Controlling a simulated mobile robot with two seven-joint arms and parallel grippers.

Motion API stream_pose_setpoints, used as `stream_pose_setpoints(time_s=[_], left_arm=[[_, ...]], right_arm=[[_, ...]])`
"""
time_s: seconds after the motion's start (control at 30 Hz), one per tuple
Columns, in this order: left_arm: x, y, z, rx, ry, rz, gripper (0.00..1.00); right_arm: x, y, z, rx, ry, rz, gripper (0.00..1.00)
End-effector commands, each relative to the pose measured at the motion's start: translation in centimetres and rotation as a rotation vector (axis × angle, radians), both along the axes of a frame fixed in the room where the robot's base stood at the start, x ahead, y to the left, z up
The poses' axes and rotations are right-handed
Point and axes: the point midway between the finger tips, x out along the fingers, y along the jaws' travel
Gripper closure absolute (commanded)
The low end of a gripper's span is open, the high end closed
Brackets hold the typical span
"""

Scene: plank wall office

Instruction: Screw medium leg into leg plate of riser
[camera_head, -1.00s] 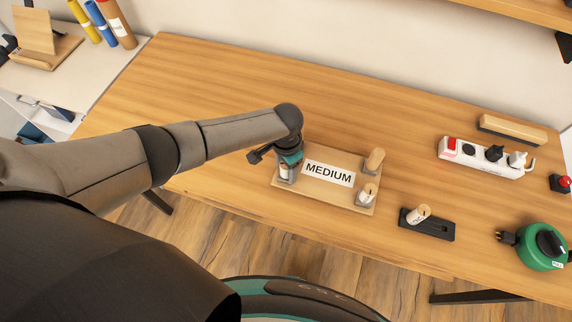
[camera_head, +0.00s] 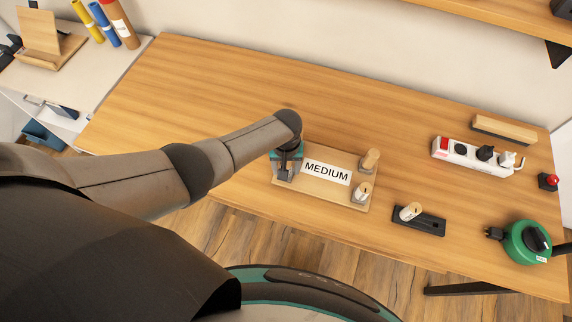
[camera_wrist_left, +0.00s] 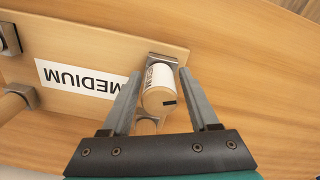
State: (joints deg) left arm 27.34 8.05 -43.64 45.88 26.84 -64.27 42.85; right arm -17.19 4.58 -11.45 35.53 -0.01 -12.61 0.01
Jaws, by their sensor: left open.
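The riser is a wooden board (camera_head: 318,192) lying on the table, with a white "MEDIUM" label (camera_head: 327,172). Wooden legs stand at its far right corner (camera_head: 370,160) and near right corner (camera_head: 362,190). My left gripper (camera_head: 286,172) is over the board's left end, pointing down. In the left wrist view, a labelled leg (camera_wrist_left: 158,96) stands at a metal leg plate (camera_wrist_left: 164,60) between the open fingers of my left gripper (camera_wrist_left: 159,78), with small gaps beside it. Another wooden piece shows partly behind it. Whether the leg's thread is engaged is not visible. My right gripper is out of view.
A loose labelled leg (camera_head: 410,211) stands tilted in a black holder (camera_head: 432,225) right of the riser. A power strip (camera_head: 470,155), wooden block (camera_head: 504,129), green cable reel (camera_head: 526,243) and red button (camera_head: 550,181) are farther right. The table behind the riser is clear.

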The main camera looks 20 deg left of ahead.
Motion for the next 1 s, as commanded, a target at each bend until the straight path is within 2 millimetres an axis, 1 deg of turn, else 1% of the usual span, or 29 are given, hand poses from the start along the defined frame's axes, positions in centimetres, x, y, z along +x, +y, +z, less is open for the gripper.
stream_pose_setpoints(time_s=[0.03, 0.1, 0.2, 0.37, 0.6, 0.67, 0.77, 0.97, 1.0], left_arm=[[-0.1, -0.2, 0.2, -0.003, 0.002, 0.071, 0.40], [-0.1, -0.2, 0.2, -0.003, 0.003, 0.162, 0.40], [-0.1, -0.1, 0.1, -0.002, 0.002, 0.250, 0.40], [0.0, -0.1, 0.1, -0.002, 0.000, 0.325, 0.40], [-0.1, -0.1, 0.1, -0.001, 0.002, 0.621, 0.40], [0.0, -0.1, 0.1, -0.002, 0.002, 0.675, 0.40], [0.0, -0.1, 0.1, 0.000, 0.000, 0.716, 0.40], [0.1, 0.0, 0.0, 0.000, -0.001, 0.720, 0.40], [0.1, 0.0, 0.0, 0.000, -0.001, 0.719, 0.44]], right_arm=[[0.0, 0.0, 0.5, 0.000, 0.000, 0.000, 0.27], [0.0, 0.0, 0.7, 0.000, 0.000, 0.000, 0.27], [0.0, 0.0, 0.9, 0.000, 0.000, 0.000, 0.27], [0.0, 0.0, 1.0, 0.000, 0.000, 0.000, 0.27], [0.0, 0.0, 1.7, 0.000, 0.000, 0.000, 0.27], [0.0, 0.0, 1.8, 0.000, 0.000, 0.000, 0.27], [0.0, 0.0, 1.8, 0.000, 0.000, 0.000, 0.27], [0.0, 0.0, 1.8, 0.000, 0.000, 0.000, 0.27], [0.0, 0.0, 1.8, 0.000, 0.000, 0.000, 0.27]])
